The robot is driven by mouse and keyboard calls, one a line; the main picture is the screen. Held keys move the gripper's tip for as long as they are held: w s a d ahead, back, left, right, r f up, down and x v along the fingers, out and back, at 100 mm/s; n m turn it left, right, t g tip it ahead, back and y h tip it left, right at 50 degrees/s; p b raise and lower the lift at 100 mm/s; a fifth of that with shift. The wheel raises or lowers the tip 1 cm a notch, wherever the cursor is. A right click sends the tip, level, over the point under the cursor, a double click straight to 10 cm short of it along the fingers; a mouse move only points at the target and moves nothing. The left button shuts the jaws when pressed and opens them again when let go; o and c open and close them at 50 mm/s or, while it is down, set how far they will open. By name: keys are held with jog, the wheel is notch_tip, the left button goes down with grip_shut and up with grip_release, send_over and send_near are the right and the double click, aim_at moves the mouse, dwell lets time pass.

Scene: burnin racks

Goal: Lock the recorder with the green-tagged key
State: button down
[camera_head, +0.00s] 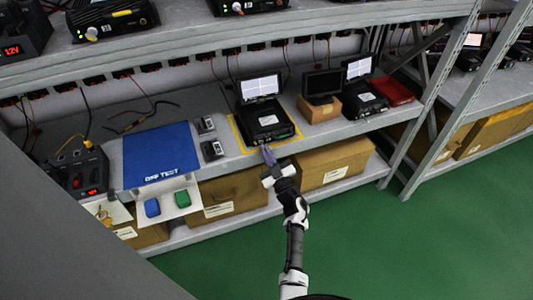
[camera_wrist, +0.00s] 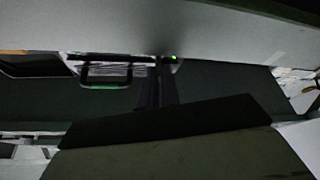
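The recorder (camera_head: 265,120) is a black box with a lit screen raised behind it, on a yellow-outlined spot of the middle shelf. My gripper (camera_head: 267,152) is at its front edge, by the shelf lip; I cannot tell if they touch. In the wrist view my gripper's dark fingers (camera_wrist: 158,88) are close together before a dark surface with a small green light (camera_wrist: 173,57). Whether they hold anything is too dark to see. A green tag (camera_head: 182,199) and a blue tag (camera_head: 152,207) are on a white panel below the shelf's front edge. I make out no key shaft.
A blue mat (camera_head: 160,155) lies left of the recorder, with small dark devices (camera_head: 212,150) between. A screen on a cardboard box (camera_head: 319,108), another recorder (camera_head: 363,98) and a red case (camera_head: 393,90) stand right. Cardboard boxes (camera_head: 230,193) fill the lower shelf. Green floor is open at right.

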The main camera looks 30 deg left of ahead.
jog(key=shift+w+d+r+n+g+p, duration=0.1)
jog(key=shift+n+g+p, duration=0.15)
jog(key=shift+n+g, duration=0.9)
jog(key=shift+n+g+p, duration=0.2)
jog(key=shift+n+g, duration=0.15)
jog(key=shift+n, duration=1.6)
jog(key=c, duration=1.9)
grip_release()
jog(key=b+v, duration=0.1)
jog(key=v, duration=1.2)
jog(key=shift+d+f, duration=0.25)
jog(key=shift+d, duration=0.1)
